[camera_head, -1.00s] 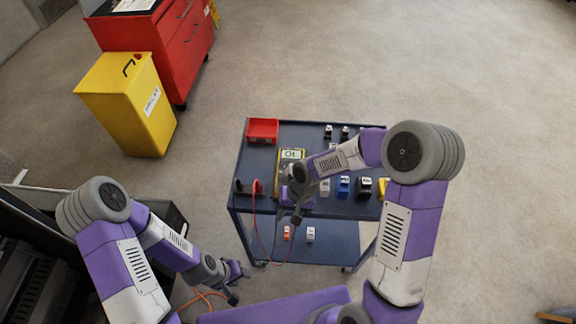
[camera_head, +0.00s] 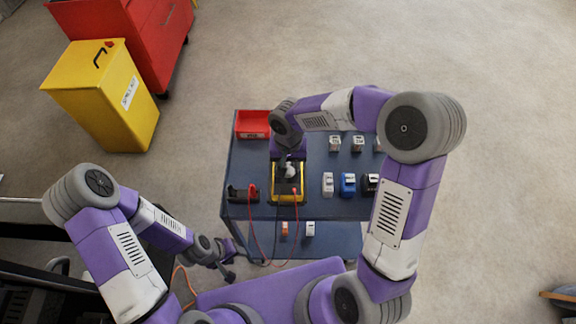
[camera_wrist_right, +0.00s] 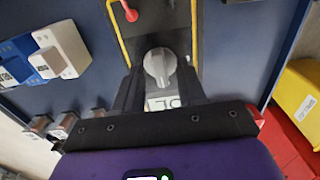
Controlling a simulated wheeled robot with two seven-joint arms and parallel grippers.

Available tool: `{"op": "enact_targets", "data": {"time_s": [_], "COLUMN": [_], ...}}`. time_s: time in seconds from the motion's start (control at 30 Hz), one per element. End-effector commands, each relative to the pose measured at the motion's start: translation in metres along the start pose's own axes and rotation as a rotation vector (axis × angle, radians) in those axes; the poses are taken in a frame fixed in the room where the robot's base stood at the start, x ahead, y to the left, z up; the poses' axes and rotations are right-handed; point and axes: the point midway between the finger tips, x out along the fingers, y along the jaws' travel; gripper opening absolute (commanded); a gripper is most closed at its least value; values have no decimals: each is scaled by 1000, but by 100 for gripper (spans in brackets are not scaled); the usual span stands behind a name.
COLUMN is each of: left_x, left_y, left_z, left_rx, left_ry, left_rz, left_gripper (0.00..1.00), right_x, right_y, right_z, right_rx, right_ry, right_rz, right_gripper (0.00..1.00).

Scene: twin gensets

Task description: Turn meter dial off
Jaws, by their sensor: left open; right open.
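The meter (camera_head: 287,192) lies on the blue cart, black with a yellow edge. Its grey dial (camera_wrist_right: 160,66) shows in the right wrist view, with part of the display (camera_wrist_right: 166,102) reading "OL", upside down there. My right gripper (camera_wrist_right: 160,86) is open above the meter, with one finger on each side of the dial; I cannot tell whether they touch it. In the head view my right gripper (camera_head: 288,163) hides the meter's upper part. My left gripper (camera_head: 229,270) is open and empty, low in front of the cart's left side.
A red bin (camera_head: 253,124) stands at the cart's back left. White and blue (camera_head: 348,184) blocks stand right of the meter. Red and black leads (camera_head: 251,225) hang over the front edge. A yellow cabinet (camera_head: 105,100) stands left on the floor.

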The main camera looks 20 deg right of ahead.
Motion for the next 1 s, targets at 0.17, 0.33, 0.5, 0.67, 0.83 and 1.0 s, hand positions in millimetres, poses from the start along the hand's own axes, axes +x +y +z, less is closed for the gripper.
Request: {"op": "enact_targets", "data": {"time_s": [0.17, 0.33, 0.5, 0.67, 0.83, 1.0], "left_x": [2, 1, 2, 2, 1, 0], "left_y": [-1, 0, 0, 0, 0, 0], "left_z": [0, 0, 0, 0, 0, 0], "left_rx": [0, 0, 0, 0, 0, 0], "left_ry": [0, 0, 0, 0, 0, 0], "left_rz": [0, 0, 0, 0, 0, 0], "left_gripper": [43, 43, 43, 43, 43, 43], "right_x": [7, 7, 7, 6, 6, 6], "right_y": [0, 0, 0, 0, 0, 0], "right_z": [0, 0, 0, 0, 0, 0], "right_rx": [-1, -1, -1, -1, -4, -33], "right_ry": [1, 1, 0, 0, 1, 0], "right_rz": [-1, -1, -1, -1, -1, -1], "right_gripper": [40, 40, 17, 0, 0, 0]}}
